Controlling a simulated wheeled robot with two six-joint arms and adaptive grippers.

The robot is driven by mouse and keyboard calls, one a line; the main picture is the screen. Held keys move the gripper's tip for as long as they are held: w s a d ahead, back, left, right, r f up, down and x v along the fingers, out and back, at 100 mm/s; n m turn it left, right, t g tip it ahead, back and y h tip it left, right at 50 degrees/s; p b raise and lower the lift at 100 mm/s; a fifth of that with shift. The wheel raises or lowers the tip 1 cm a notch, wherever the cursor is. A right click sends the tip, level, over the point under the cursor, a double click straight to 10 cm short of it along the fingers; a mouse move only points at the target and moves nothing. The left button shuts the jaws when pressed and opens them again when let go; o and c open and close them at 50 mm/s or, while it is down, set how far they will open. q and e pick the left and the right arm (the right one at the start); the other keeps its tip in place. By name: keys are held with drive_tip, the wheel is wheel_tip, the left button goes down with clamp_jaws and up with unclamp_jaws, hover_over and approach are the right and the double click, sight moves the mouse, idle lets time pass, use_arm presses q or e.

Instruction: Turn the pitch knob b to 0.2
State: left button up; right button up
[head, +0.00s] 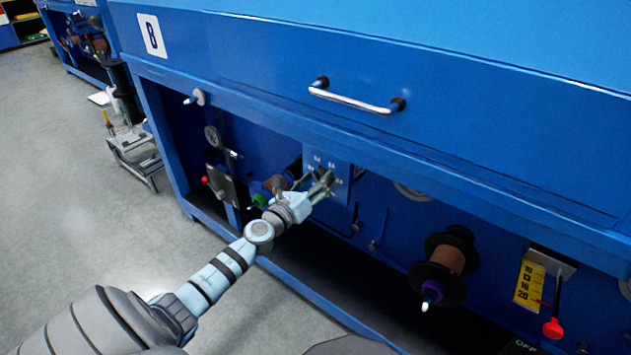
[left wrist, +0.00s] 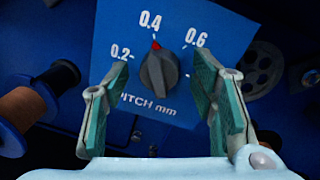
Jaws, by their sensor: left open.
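The pitch knob b (left wrist: 159,74) is a dark grey round knob with a red pointer mark, on a blue plate (left wrist: 205,30) marked 0.2, 0.4, 0.6 and "PITCH mm". Its red mark points at 0.4 in the left wrist view. My left gripper (left wrist: 160,105) is open, with one finger on each side of the knob and visible gaps to it. In the head view, my left gripper (head: 325,186) is in front of the small blue plate (head: 341,170) under the machine's overhang and hides most of the knob. My right gripper is out of view.
The blue machine's overhang (head: 380,135) with a metal handle (head: 355,98) is above my left gripper. A brown spool (head: 447,259) and a yellow scale (head: 529,284) with a red-tipped lever (head: 553,328) are to the right. A copper spool (left wrist: 22,108) is at left in the wrist view.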

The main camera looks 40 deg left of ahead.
use_arm(q)
drive_tip(key=c, duration=1.2)
drive_tip(key=shift+o, duration=0.2)
